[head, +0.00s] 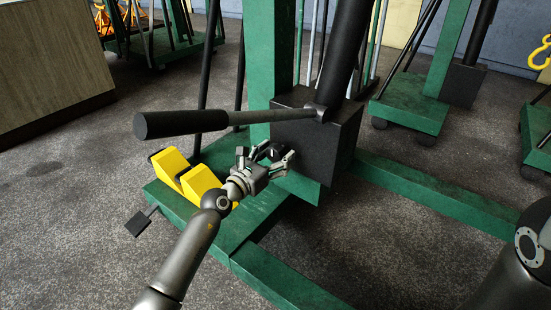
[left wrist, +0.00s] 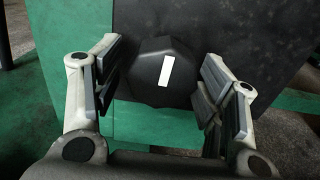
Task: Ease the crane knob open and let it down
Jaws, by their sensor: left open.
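The crane knob is a dark, faceted knob with a white mark (left wrist: 160,62), on the side of the black pump block (head: 335,140). In the left wrist view the knob lies between the fingers of my open left gripper (left wrist: 160,90), with a gap visible on the right side. In the head view my left gripper (head: 270,160) is at the lower left of the block, and its fingers partly hide the knob (head: 277,152). The crane (head: 270,60) is green, with a black ram above the block. My right gripper is not in view; only part of my right arm shows.
A pump handle (head: 210,122) with a black grip sticks out leftward above my left gripper. Yellow blocks (head: 185,173) sit on the green base (head: 235,225) beside my left arm. More green cranes (head: 415,105) stand behind. A cabinet (head: 50,70) stands at far left.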

